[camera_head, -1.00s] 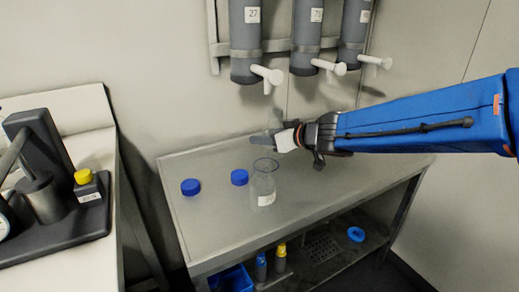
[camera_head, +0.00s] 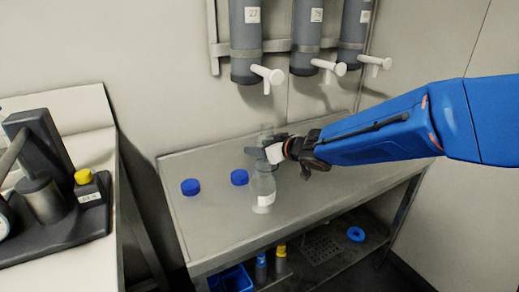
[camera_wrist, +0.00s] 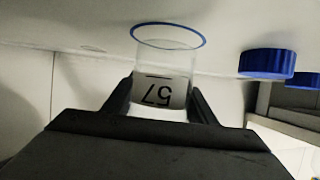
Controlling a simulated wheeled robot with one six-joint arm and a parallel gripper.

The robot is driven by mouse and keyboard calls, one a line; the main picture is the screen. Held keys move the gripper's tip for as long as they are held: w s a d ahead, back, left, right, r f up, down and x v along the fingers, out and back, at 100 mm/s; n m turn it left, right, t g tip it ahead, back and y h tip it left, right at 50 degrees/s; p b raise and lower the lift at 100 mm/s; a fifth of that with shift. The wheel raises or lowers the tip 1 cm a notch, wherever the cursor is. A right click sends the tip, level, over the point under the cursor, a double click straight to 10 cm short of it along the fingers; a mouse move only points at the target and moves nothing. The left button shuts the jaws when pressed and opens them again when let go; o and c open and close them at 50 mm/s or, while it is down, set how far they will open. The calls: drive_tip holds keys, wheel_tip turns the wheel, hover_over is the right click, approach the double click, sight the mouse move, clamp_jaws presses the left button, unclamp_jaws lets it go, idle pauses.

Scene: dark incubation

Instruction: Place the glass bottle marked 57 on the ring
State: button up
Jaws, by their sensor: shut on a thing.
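My gripper (camera_head: 262,153) is shut on a clear glass bottle (camera_wrist: 165,90) above the bench. In the wrist view its white label reads 57, inverted in the picture, and the bottle lies between the two dark fingers. In the head view only faint glass shows above the fingers; they hide much of it. A second clear bottle (camera_head: 263,188) with a white label stands on the bench just below my gripper; its number is too small to read. A blue ring (camera_head: 356,234) lies on the lower shelf. I cannot tell whether the held bottle touches anything.
Two blue caps (camera_head: 190,187) (camera_head: 239,177) lie on the steel bench (camera_head: 215,225). Grey dispensers with white taps (camera_head: 267,74) hang on the wall above. Small bottles and a blue bin (camera_head: 236,279) sit below. A device (camera_head: 60,210) stands on the left counter. The bench's right side is clear.

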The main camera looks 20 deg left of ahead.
drive_tip(key=shift+w+a+f, duration=0.1)
drive_tip(key=shift+f, duration=0.25)
drive_tip(key=shift+f, duration=0.2)
drive_tip(key=o, duration=1.4)
drive_tip(key=shift+c, duration=0.2)
drive_tip(key=shift+r, duration=0.15)
drive_tip(key=shift+r, duration=0.15)
drive_tip(key=v, duration=1.2)
